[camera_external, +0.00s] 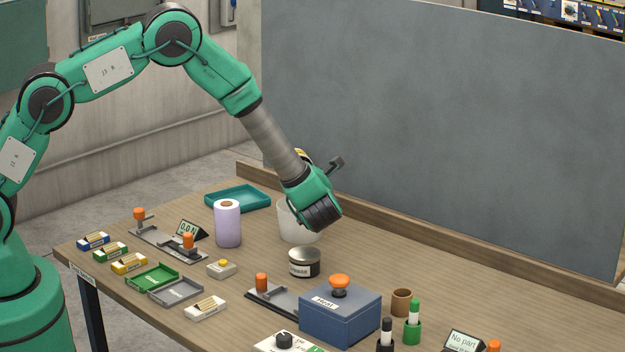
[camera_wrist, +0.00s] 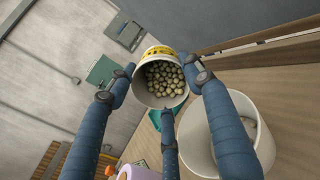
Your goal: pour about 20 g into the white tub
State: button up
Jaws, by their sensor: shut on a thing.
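My gripper (camera_wrist: 163,92) has blue fingers closed around a small white container (camera_wrist: 147,96) with a yellow label, which shows in the wrist view. Its open mouth faces the wrist camera, and many round, pale brown pieces (camera_wrist: 166,78) lie inside. The white tub (camera_external: 297,232) stands on the table, partly hidden behind my gripper (camera_external: 318,208) in the external view. In the wrist view the tub (camera_wrist: 204,147) is open, to the right of and apart from the held container. Something pale shows inside it, partly hidden by a finger. In the external view only a yellow bit of the container shows behind the wrist.
A teal tray (camera_external: 238,198) lies behind left. A blue box (camera_external: 340,316) with an orange knob is front right. A wooden ledge and grey panel (camera_external: 440,120) bound the back.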

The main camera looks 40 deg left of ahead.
jog(key=shift+s+d+y+b, duration=0.1)
jog(key=shift+y+b, duration=0.2)
jog(key=shift+b, duration=0.1)
dwell(0.8)
jog(key=shift+r, duration=0.1)
jog(key=shift+w+a+r+g+h+p, duration=0.25)
jog(key=shift+h+p, duration=0.45)
jog(key=shift+p, duration=0.35)
jog(key=shift+w+a+g+h+p, duration=0.1)
jog(key=shift+a+g+h+p, duration=0.2)
jog(key=shift+p, duration=0.3)
jog(key=shift+w+a+f+g+h+p, duration=0.15)
jog(key=shift+w+a+g+h+p, duration=0.5)
jog(key=shift+p, duration=0.45)
jog(key=shift+f+g+h+p, duration=0.1)
jog(key=shift+g+h+p, duration=0.35)
jog(key=shift+p, duration=0.6)
jog(key=shift+f, duration=0.4)
jog(key=shift+a+g+h+p, duration=0.25)
jog(key=shift+h+p, duration=0.35)
jog(key=shift+p, duration=0.65)
